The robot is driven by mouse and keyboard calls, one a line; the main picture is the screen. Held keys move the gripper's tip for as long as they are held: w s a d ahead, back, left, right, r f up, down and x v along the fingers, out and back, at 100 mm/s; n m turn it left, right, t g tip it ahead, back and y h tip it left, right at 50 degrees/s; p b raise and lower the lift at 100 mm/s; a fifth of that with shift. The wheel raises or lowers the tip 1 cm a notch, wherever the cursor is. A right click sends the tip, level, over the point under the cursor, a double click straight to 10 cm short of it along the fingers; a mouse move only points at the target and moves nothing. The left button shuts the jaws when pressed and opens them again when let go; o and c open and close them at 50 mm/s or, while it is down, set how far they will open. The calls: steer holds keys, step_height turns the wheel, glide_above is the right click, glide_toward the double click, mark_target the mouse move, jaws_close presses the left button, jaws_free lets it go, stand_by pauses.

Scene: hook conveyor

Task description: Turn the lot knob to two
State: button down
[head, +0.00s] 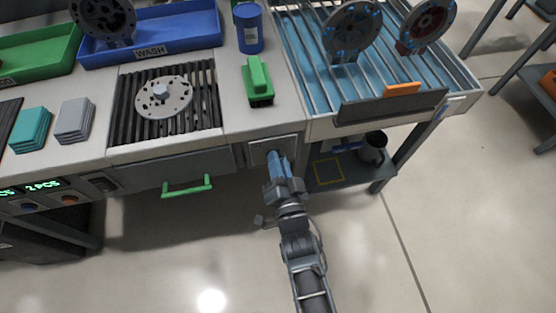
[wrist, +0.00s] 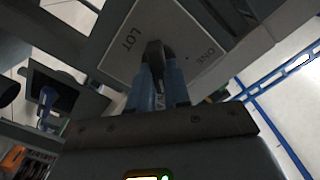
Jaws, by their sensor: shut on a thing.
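The lot knob (wrist: 153,58) is a dark knob on a pale square plate (wrist: 128,42) marked LOT and ONE, seen in the wrist view. My gripper (wrist: 157,85) is shut on the knob, with one blue finger on each side of it. In the head view my gripper (head: 275,160) reaches the plate (head: 259,149) on the front of the bench, right of the green drawer handle. There the fingers hide the knob. Part of the plate's lettering is behind the fingers, and I cannot tell which mark the knob points at.
A drawer with a green handle (head: 187,187) is left of the plate. A green brush (head: 258,82) and a blue canister (head: 249,30) stand on the bench above. A lower shelf (head: 345,172) with a dark pot (head: 373,148) is at right. The floor in front is clear.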

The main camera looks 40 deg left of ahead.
steer(key=shift+f+m, duration=0.1)
steer(key=shift+m, duration=0.5)
steer(key=c, duration=1.1)
jaws_free()
steer(key=shift+p+v, duration=1.45)
steer(key=shift+v, duration=2.5)
